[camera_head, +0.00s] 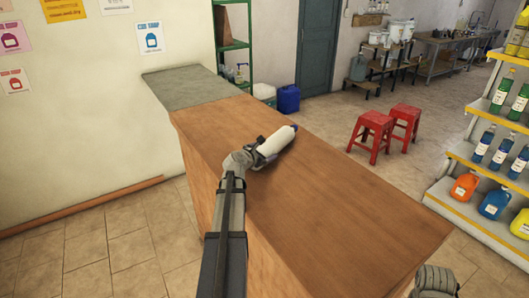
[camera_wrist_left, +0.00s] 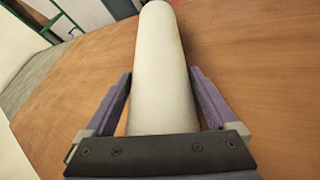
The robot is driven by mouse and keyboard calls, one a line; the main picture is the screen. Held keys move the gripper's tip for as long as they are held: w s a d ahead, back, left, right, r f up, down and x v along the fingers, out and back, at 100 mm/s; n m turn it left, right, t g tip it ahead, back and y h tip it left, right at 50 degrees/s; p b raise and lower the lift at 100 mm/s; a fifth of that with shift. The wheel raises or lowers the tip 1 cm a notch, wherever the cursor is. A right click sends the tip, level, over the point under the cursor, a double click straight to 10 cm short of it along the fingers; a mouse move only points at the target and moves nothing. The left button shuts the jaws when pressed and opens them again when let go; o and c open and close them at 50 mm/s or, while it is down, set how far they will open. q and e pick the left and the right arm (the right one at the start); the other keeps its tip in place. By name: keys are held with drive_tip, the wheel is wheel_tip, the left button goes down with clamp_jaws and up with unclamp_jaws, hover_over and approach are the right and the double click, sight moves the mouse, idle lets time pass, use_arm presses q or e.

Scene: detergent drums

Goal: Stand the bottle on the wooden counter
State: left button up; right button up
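In the left wrist view the white bottle (camera_wrist_left: 163,70) runs away from me between the two purple fingers of my left gripper (camera_wrist_left: 161,75). The fingertips appear to press on its sides, so the gripper looks shut on it. The bottle is not upright; I cannot tell whether it touches the counter. A grey part of my right arm shows at the bottom right; its fingers are out of view.
The counter top is bare around the bottle, with wide free room toward the front right. A grey slab (camera_head: 188,86) adjoins its far left end. Red stools (camera_head: 372,135) and a shelf of detergent bottles (camera_head: 490,185) stand off to the right.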

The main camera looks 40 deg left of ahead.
use_arm(q)
drive_tip(key=shift+o, duration=0.5)
drive_tip(key=shift+r, duration=0.15)
drive_tip(key=shift+s+d+r+p, duration=0.1)
drive_tip(key=shift+s+r+p, duration=0.05)
drive_tip(key=shift+s+p, duration=0.15)
drive_tip(key=p+v, duration=0.4)
drive_tip(key=v, duration=0.7)
drive_tip(key=shift+s+d, duration=0.1)
drive_tip(key=shift+s, duration=0.05)
